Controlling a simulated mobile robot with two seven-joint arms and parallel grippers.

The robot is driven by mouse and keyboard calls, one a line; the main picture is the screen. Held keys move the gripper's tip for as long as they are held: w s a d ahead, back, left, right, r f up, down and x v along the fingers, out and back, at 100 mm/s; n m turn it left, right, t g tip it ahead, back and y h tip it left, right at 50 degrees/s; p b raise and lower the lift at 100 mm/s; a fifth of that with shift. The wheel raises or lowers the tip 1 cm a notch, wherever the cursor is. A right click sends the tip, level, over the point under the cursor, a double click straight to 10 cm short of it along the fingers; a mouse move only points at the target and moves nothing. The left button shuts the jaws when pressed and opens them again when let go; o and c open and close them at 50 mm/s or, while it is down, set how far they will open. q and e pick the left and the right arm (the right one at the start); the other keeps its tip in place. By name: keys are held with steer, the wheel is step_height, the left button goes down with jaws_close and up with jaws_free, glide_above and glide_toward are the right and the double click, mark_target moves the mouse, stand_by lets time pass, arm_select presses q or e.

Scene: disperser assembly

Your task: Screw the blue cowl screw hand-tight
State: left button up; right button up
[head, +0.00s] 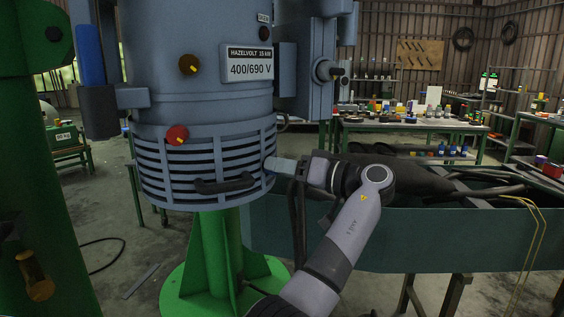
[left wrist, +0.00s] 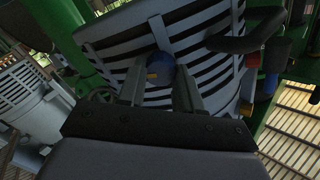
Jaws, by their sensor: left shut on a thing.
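The blue cowl screw (left wrist: 160,66) shows in the left wrist view as a round blue head with a small yellow mark, against the slatted cowl (left wrist: 205,65). My left gripper (left wrist: 161,86) is shut on it, with one finger on each side. In the head view my left gripper (head: 281,165) reaches in from the right to the right edge of the slatted cowl (head: 160,178); the screw is mostly hidden there by the fingers. A red screw (head: 177,134) sits on the cowl's upper front. My right gripper is in neither view.
A dark handle (head: 224,185) sticks out of the cowl's front, close to my gripper. The grey motor housing (head: 195,100) stands above on a green pedestal (head: 217,250). A teal trough (head: 420,235) lies to the right. A green column (head: 45,150) is at the left.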

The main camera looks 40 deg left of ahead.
arm_select(q)
steer(key=m+p, duration=0.4)
steer(key=m, duration=1.2)
steer(key=shift+w+f, duration=0.1)
steer(key=shift+m, duration=0.3)
steer(key=o, duration=1)
steer(key=shift+o, duration=0.2)
steer(key=b+v, duration=0.1)
steer(key=v, duration=0.6)
steer(key=shift+b, duration=0.3)
